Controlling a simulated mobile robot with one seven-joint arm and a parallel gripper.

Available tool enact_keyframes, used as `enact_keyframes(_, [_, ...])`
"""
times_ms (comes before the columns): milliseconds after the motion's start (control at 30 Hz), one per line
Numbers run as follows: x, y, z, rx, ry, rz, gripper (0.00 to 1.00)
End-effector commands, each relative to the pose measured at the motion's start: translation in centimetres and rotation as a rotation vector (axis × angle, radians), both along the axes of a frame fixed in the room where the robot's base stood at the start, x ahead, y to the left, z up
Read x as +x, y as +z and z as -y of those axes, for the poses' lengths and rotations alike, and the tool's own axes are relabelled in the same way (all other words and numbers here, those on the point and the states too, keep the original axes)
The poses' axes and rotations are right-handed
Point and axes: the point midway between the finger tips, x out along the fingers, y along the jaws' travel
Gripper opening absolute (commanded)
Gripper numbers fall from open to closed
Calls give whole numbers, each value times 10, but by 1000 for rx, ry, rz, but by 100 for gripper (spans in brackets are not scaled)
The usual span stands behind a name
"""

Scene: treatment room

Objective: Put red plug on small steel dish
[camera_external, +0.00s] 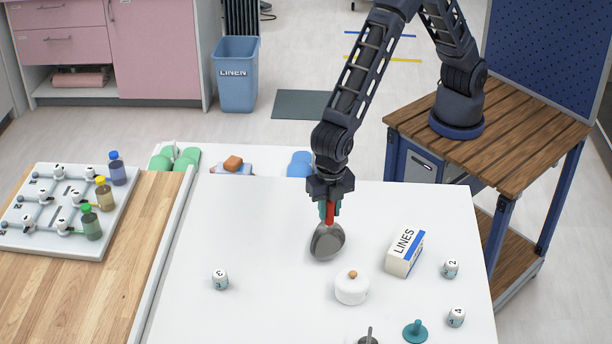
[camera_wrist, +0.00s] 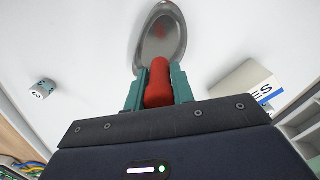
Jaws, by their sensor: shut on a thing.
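The red plug (camera_external: 329,213) is held between the fingers of my gripper (camera_external: 330,209), which is shut on it. In the wrist view the red plug (camera_wrist: 158,84) sits between the two green fingers (camera_wrist: 158,88). The small steel dish (camera_external: 327,242) is an oval grey dish on the white table. It also shows in the wrist view (camera_wrist: 161,40), just beyond the plug, with a faint red reflection in it. The plug's lower end is at the dish's far edge in the external view. I cannot tell whether they touch.
A white lidded pot (camera_external: 352,288) and a LINES box (camera_external: 405,252) stand near the dish. The table left of the dish is mostly clear.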

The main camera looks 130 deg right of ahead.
Motion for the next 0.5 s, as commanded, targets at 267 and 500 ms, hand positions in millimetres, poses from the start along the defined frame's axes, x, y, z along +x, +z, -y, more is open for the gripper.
enact_keyframes(267, [1,-34,0,0,0,0,4])
enact_keyframes(500, [0,-52,0,0,1,-2,4])
